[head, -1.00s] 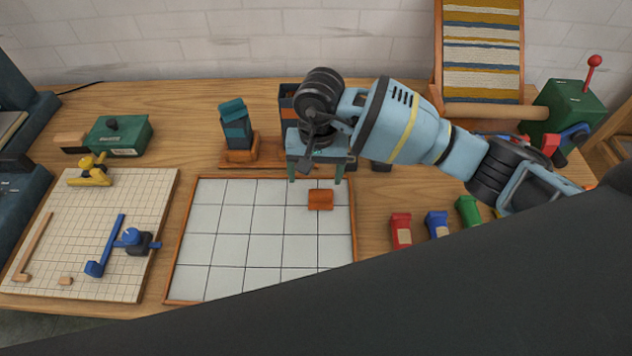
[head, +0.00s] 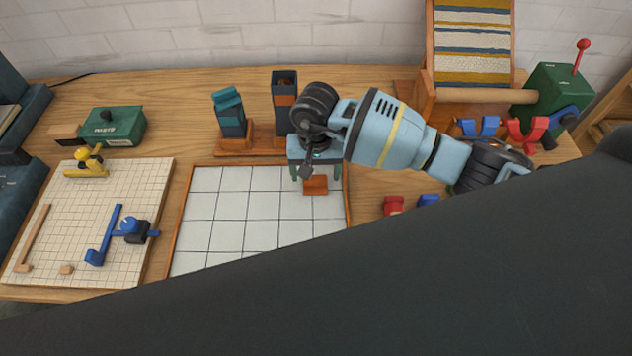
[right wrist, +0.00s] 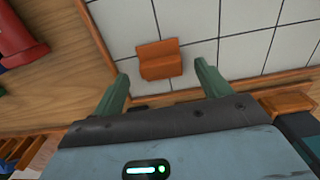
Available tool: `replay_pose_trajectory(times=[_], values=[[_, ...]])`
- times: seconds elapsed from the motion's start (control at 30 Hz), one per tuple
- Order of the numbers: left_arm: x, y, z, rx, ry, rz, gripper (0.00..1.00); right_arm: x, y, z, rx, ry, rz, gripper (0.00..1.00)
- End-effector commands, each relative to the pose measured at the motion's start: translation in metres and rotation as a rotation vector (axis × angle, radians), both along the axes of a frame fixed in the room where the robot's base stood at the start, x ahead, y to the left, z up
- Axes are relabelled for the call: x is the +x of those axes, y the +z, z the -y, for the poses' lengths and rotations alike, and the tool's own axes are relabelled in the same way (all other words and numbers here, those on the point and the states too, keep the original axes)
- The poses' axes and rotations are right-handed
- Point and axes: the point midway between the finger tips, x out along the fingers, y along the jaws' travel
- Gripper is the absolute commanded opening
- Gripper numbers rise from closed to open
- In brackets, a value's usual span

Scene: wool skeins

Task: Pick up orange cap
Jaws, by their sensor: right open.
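The orange cap (head: 315,185) is a small block lying on the white gridded tray (head: 237,207), near its back right corner. My right gripper (head: 316,176) is just behind and above it in the head view, with its fingers pointing down. In the right wrist view the cap (right wrist: 159,60) lies ahead of the fingertips and between their lines. The right gripper (right wrist: 163,78) is open and empty there, and I see no contact with the cap. My left gripper is not in view.
Dark blocks stand on a wooden stand (head: 235,145) behind the tray. A red piece (head: 393,205) and a blue piece (head: 428,200) lie right of the tray. A gridded board (head: 75,225) with blue and yellow tools is at left. My dark arm covers the front.

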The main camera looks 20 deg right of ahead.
Motion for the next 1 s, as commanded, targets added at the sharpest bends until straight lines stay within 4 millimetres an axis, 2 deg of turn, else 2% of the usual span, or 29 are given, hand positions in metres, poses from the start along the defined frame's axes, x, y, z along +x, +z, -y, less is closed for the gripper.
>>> replay_pose_trajectory(times=[0.13, 0.4, 0.77, 1.0], values=[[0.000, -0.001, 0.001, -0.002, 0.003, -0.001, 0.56, 0.000, -0.015, -0.001, 0.001, 0.000, -0.001, 0.76], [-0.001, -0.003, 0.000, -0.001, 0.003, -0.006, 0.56, 0.000, -0.017, -0.001, 0.001, 0.001, 0.000, 0.76], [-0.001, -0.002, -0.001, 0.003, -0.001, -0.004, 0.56, 0.000, -0.017, -0.001, 0.001, 0.001, 0.000, 0.29], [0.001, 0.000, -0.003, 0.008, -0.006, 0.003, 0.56, 0.000, -0.016, -0.001, 0.001, 0.001, 0.000, 0.29]])
